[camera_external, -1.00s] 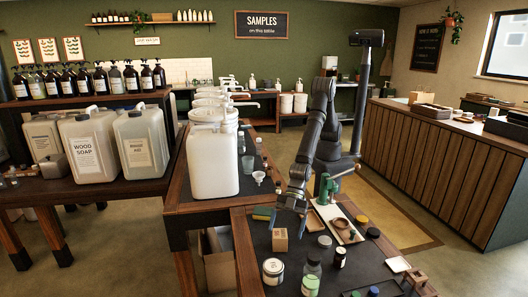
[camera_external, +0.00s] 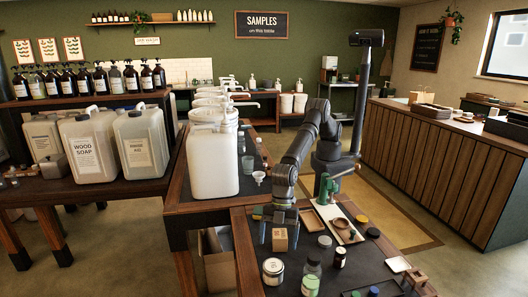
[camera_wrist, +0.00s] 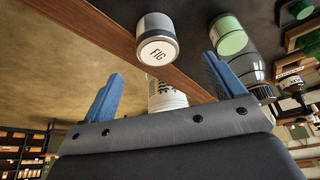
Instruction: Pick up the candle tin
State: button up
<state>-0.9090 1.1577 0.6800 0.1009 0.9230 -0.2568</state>
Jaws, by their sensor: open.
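The candle tin is probably the short silver tin with a white label (camera_external: 273,271) near the left front edge of the dark table. In the wrist view a tin marked FIG (camera_wrist: 157,40) lies ahead of the fingers, slightly left of centre between them.
Right of the tin stand a green-labelled jar (camera_external: 311,277), a dark bottle (camera_external: 339,258) and a grey-lidded jar (camera_external: 324,242). A green press (camera_external: 326,186) and trays stand farther back. A large white jug (camera_external: 213,162) stands on the left table.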

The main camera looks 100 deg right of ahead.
aim_at(274, 262)
jog(key=x, duration=0.6)
jog(key=shift+a+f, duration=0.1)
jog(key=shift+f, duration=0.1)
jog(key=shift+w+d+x, duration=0.1)
jog(key=shift+w+x, duration=0.05)
jog(key=shift+x, duration=1.15)
jog(key=shift+w+d+x, duration=0.1)
jog(key=shift+w+x, duration=0.05)
jog(key=shift+x, duration=1.15)
jog(key=c, duration=1.1)
jog(key=shift+r, duration=0.1)
